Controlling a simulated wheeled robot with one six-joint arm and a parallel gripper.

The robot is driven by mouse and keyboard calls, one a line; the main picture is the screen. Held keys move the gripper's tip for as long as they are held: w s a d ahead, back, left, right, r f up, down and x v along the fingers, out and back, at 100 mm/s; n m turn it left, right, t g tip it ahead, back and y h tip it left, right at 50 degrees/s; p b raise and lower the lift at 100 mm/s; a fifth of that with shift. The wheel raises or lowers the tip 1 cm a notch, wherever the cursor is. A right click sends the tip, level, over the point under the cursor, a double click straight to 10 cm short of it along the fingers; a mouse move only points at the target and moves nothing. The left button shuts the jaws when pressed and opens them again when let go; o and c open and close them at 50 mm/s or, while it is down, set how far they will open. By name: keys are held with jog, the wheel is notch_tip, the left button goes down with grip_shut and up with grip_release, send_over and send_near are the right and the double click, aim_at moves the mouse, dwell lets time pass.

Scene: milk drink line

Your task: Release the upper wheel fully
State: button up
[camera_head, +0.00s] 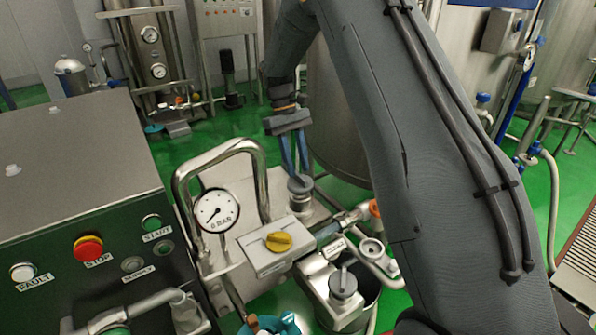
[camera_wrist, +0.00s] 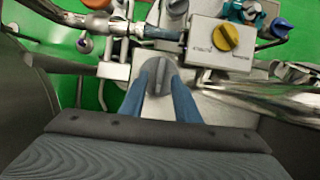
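The upper wheel is a dark grey round knob with a raised ridge (camera_head: 300,184), on a metal fitting behind the yellow-knobbed box. In the wrist view the same wheel (camera_wrist: 158,76) shows between my fingertips. My gripper (camera_head: 293,170) points down at it from above with two blue fingers set apart. In the wrist view my gripper (camera_wrist: 157,82) has one finger on each side of the wheel's ridge, and the fingers look open. Whether either fingertip touches the wheel is unclear. A second, lower grey wheel (camera_head: 342,285) stands nearer the front.
A bent steel handle (camera_head: 222,150) and a pressure gauge (camera_head: 216,210) stand left of the wheel. The grey box with a yellow knob (camera_head: 278,242) is just in front. A control panel (camera_head: 95,250) fills the lower left. A large tank (camera_head: 340,110) is close behind.

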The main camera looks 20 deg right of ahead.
jog(key=b+v, duration=0.1)
jog(key=v, duration=0.4)
jog(key=shift+w+r, duration=0.1)
jog(key=shift+r, duration=0.2)
jog(key=s+f+m+t, duration=0.2)
jog(key=s, duration=1.2)
jog(key=s+f+m+t+y, duration=0.1)
jog(key=s+f+t, duration=0.1)
jog(key=s, duration=1.3)
jog(key=shift+d+f+m+t, duration=0.25)
jog(key=shift+f+m+t, duration=0.15)
jog(key=shift+f, duration=0.15)
jog(key=shift+w, duration=0.1)
